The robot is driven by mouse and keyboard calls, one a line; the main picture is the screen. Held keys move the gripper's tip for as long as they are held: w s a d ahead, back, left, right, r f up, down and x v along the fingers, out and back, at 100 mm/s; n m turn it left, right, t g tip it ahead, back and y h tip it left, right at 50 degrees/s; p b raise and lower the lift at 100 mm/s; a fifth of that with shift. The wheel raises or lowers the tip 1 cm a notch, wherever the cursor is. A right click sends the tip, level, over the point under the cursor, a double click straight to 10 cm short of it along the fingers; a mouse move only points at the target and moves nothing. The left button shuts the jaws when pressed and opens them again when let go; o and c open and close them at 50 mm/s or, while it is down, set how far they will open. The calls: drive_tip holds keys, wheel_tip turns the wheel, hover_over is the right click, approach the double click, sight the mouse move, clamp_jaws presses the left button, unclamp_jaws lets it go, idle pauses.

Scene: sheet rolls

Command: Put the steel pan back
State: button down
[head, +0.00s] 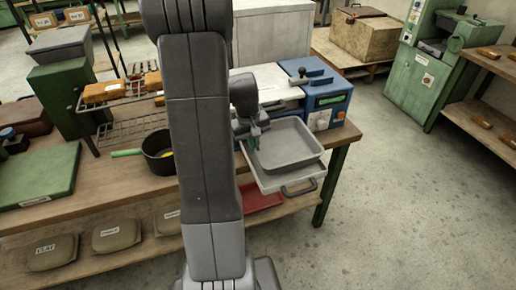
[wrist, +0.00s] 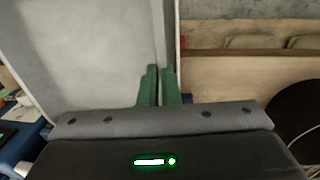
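The steel pan (head: 290,147) is a shallow grey rectangular tray. It sits over a pale pulled-out tray with a handle (head: 299,187) at the front of the blue and white machine (head: 325,98). I cannot tell whether the pan rests on that tray or hangs just above it. My gripper (head: 256,143) is at the pan's left side, its green fingers on the rim. In the wrist view the fingers (wrist: 161,84) are nearly together, with the edge of the pan (wrist: 90,45) between them. My arm hides part of the bench.
A black pot (head: 158,152) with a green handle stands on the bench left of my arm. A wire rack (head: 130,127) with orange-brown blocks is behind it. Labelled bags (head: 118,234) and a red tray (head: 263,197) lie on the lower shelf. The floor at the right is clear.

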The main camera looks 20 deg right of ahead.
drive_tip(key=shift+f+b, duration=0.7)
drive_tip(key=shift+f, duration=0.9)
drive_tip(key=shift+s+a, duration=0.1)
drive_tip(key=shift+f, duration=0.2)
drive_tip(key=c, duration=1.6)
unclamp_jaws()
drive_tip(key=shift+c, duration=0.2)
wheel_tip(320, 180, up, 12)
drive_tip(key=a, duration=0.1)
drive_tip(key=shift+a+r, duration=0.15)
drive_tip(key=shift+a, duration=0.15)
drive_tip(key=shift+s, duration=0.1)
